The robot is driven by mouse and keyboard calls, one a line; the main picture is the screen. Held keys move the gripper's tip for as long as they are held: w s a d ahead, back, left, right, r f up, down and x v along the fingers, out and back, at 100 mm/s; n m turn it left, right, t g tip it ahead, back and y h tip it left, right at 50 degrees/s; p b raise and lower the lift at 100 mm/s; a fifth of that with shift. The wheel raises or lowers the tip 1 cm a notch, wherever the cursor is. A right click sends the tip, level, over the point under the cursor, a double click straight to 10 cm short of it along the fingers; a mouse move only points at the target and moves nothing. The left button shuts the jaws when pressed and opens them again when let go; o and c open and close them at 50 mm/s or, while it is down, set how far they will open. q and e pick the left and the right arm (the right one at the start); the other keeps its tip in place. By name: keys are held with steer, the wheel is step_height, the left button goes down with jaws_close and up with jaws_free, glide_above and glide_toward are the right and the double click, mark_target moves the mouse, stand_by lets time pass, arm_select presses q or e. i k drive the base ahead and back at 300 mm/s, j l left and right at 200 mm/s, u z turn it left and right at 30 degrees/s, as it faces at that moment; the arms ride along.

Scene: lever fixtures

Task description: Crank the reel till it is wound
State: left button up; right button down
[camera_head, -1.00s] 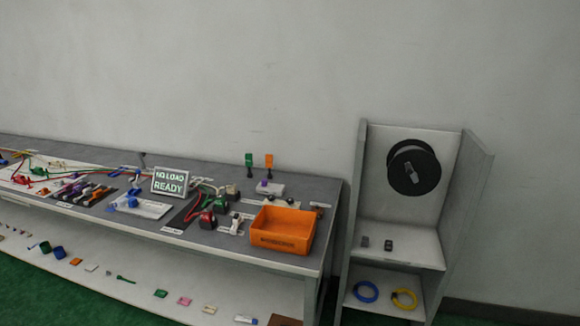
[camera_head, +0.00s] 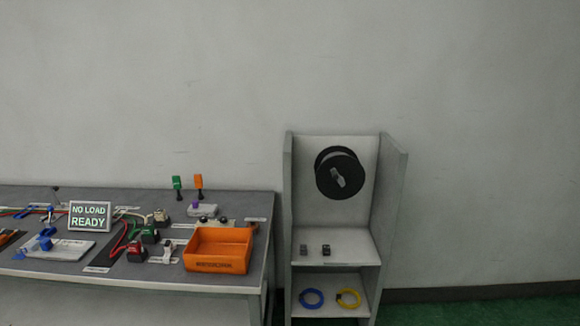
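The black reel (camera_head: 325,182) is mounted on the back panel of a grey open cabinet (camera_head: 393,200), in its upper part. A light grey piece that looks like the crank (camera_head: 340,179) sits at the reel's middle and tilts down to the right. Whether any line is wound on the reel is too small to tell. Neither of my grippers shows in the head view.
The grey bench (camera_head: 262,235) stands left of the cabinet. It bears an orange bin (camera_head: 219,263), a "NO LOAD READY" display (camera_head: 90,215) and several fixtures. Green floor shows at right.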

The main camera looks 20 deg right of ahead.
mark_target(341, 179)
steer(key=i+j, duration=0.45)
steer(key=i, duration=0.15)
steer(key=i+j, duration=0.4)
steer(key=i, duration=0.2)
steer(key=z, duration=2.6)
